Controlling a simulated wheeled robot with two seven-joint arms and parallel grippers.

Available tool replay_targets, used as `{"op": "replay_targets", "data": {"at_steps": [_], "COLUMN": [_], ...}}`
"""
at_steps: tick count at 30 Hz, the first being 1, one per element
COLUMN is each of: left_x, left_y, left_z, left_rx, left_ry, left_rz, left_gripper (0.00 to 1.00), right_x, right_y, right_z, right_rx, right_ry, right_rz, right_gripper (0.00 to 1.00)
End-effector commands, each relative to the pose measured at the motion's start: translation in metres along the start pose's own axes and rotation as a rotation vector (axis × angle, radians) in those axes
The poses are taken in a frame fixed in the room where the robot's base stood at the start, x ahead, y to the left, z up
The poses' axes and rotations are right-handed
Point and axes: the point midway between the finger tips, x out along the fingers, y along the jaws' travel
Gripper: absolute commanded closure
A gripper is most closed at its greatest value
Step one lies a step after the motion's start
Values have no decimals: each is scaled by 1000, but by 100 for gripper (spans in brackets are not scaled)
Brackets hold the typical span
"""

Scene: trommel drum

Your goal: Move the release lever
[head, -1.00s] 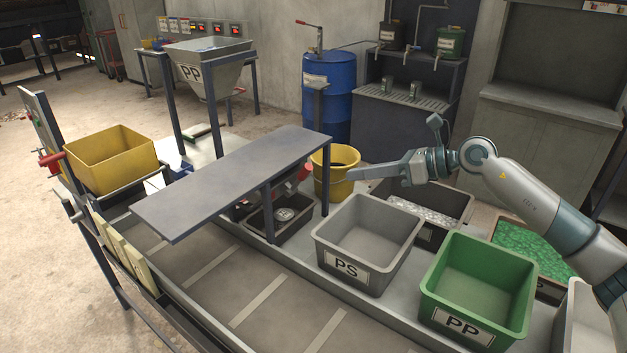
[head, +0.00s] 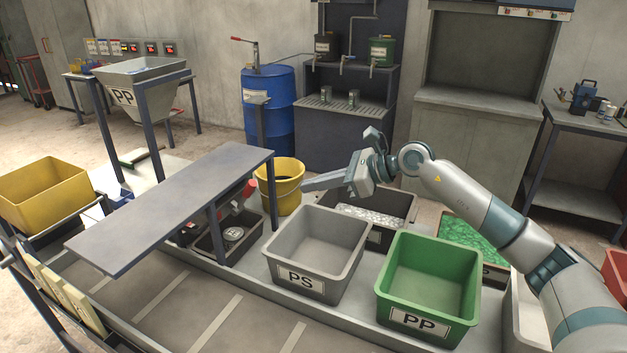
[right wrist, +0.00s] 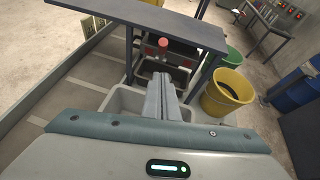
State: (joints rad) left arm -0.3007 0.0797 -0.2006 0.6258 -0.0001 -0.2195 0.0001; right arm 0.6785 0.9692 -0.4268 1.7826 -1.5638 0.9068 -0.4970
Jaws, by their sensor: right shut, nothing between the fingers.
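A red knob (right wrist: 163,42), which looks like the end of a lever, shows in the right wrist view under the grey raised table, just beyond my fingertips. In the head view a red part (head: 250,187) shows under the table's right end, partly hidden. My right gripper (head: 305,186) is shut and empty, pointing left above the grey PS bin (head: 345,290), beside the yellow bucket (head: 290,195). In the right wrist view my right gripper (right wrist: 163,78) points toward the red knob, apart from it as far as I can tell. My left gripper is out of view.
The raised table (head: 170,205) and its legs stand left of my gripper. The green PP bin (head: 432,310) and a dark bin (head: 402,217) stand near my right arm. A blue barrel (head: 268,110) with a red-handled pump stands behind.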

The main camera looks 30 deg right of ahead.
Motion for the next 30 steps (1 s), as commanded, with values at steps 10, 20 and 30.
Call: {"op": "replay_targets", "data": {"at_steps": [10,20,30], "left_x": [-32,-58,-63], "left_y": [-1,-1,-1], "left_z": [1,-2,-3], "left_rx": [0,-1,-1], "left_ry": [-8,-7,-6], "left_rz": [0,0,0], "left_gripper": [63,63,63], "right_x": [58,96,107], "right_y": [1,0,0], "right_z": [5,23,29], "right_rx": [3,1,0], "right_ry": [-1,0,0], "right_rz": [3,1,1], "right_gripper": [100,100,100]}}
